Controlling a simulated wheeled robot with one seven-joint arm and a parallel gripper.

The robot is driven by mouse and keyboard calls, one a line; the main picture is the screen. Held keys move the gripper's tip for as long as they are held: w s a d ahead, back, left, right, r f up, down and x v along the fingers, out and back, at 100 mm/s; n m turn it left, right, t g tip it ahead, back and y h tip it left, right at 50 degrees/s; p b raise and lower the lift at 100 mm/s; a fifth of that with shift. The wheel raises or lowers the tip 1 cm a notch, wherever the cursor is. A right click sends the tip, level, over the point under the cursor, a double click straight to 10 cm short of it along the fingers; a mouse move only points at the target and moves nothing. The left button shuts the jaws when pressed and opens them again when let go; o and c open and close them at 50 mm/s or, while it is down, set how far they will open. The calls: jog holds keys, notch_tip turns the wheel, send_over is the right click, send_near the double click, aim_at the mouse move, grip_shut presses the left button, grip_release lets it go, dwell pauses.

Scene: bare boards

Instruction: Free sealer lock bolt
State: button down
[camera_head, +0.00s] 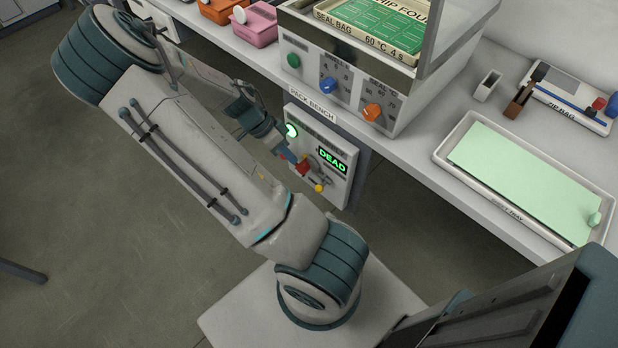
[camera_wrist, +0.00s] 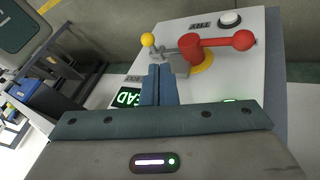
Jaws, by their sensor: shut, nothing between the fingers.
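The lock panel (camera_head: 335,183) is a pale box under the bench front, with a lit DEAD display (camera_head: 332,159). In the wrist view the display (camera_wrist: 128,97) is partly hidden by my fingers. A red lever (camera_wrist: 212,42) with a round red end sits on a yellow disc on the panel. Left of it is a grey metal bolt (camera_wrist: 170,50) with a yellow ball knob (camera_wrist: 148,40); the knob also shows in the head view (camera_head: 319,187). My gripper (camera_wrist: 158,70) is shut and empty, its blue fingertips just below the bolt. I cannot tell whether they touch it.
A white button (camera_wrist: 230,19) marked TRY is at the panel's far edge. Above the panel stands the sealer (camera_head: 350,90) with green, blue and orange knobs. A tray (camera_head: 446,150) holding a green sheet lies on the bench at right. Open floor (camera_head: 110,265) lies at left.

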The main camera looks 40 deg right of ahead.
dwell(0.3)
jog(key=b+x, duration=0.1)
jog(key=x, duration=0.9)
jog(key=shift+b, duration=0.3)
